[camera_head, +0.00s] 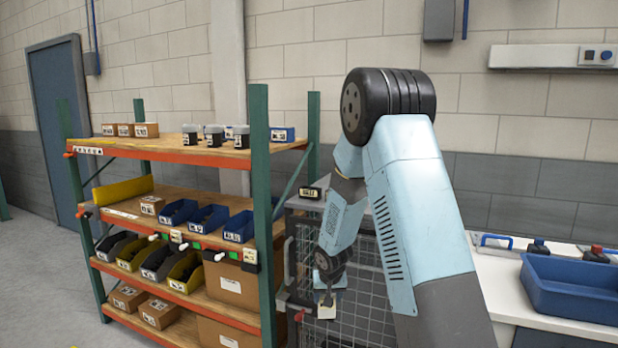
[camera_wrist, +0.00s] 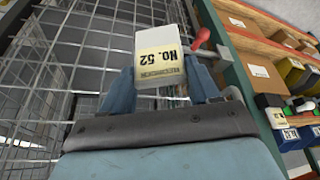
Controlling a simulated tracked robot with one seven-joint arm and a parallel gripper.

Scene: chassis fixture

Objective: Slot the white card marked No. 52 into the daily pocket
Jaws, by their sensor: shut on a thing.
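The white card marked No. 52 (camera_wrist: 158,42) is between the two blue fingers of my gripper (camera_wrist: 160,84) in the wrist view. Its yellow label faces the camera. In the head view my gripper (camera_head: 326,284) hangs down in front of the wire-mesh cage cart, with the white card (camera_head: 326,309) below it. The jaws are shut on the card. Small white-and-black holders (camera_head: 249,257) sit along the front of the shelf's middle level; they also show at the right of the wrist view (camera_wrist: 270,104). I cannot tell which thing is the daily pocket.
The wire-mesh cage cart (camera_head: 358,312) stands close behind my gripper, with a red-ended handle (camera_wrist: 202,38) beside the card. The shelf's green post (camera_head: 262,200) stands left of it. A blue tray (camera_head: 570,287) lies on the white bench at right.

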